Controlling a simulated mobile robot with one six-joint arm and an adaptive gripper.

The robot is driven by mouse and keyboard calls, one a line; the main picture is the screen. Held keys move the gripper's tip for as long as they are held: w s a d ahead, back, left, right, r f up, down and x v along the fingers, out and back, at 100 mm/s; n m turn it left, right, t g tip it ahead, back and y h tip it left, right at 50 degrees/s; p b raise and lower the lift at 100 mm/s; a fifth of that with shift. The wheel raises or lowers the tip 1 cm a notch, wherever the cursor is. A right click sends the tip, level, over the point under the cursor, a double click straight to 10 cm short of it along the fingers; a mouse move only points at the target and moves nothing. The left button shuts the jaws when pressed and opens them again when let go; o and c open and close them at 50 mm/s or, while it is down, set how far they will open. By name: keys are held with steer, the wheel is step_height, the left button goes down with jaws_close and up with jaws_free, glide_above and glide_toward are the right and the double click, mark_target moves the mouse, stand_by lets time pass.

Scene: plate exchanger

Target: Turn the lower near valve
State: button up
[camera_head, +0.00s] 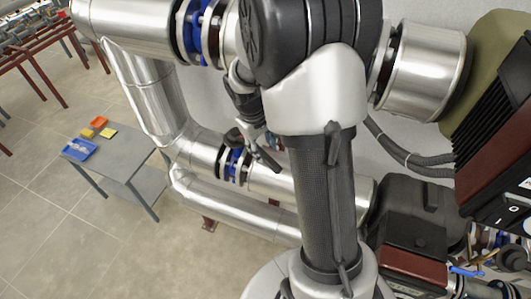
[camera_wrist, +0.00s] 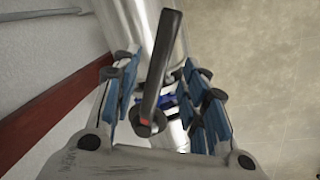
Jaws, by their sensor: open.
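The lower near valve shows in the wrist view as a dark lever (camera_wrist: 160,65) with a reddish pivot (camera_wrist: 145,121). The lever runs from the pivot up the picture and lies between the fingers of my gripper (camera_wrist: 160,72). My gripper is open, with blue-padded fingers on both sides and a visible gap on the right. In the head view, my gripper (camera_head: 255,136) hangs over the lower pipe, close to the valve's blue body (camera_head: 233,163). The dark lever (camera_head: 266,157) shows just below the fingers. I cannot tell whether any finger touches it.
The silver lower pipe (camera_head: 272,186) runs beside a grey wall. An upper pipe (camera_head: 130,18) has another blue valve (camera_head: 197,30). A grey table (camera_head: 140,185) with a blue tray (camera_head: 78,149) stands at left on open tiled floor. A motor unit (camera_head: 505,140) is at right.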

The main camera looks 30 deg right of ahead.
step_height(320, 180, up, 7)
steer(key=a, duration=0.1)
steer(key=shift+a, duration=0.2)
steer(key=shift+s, duration=0.1)
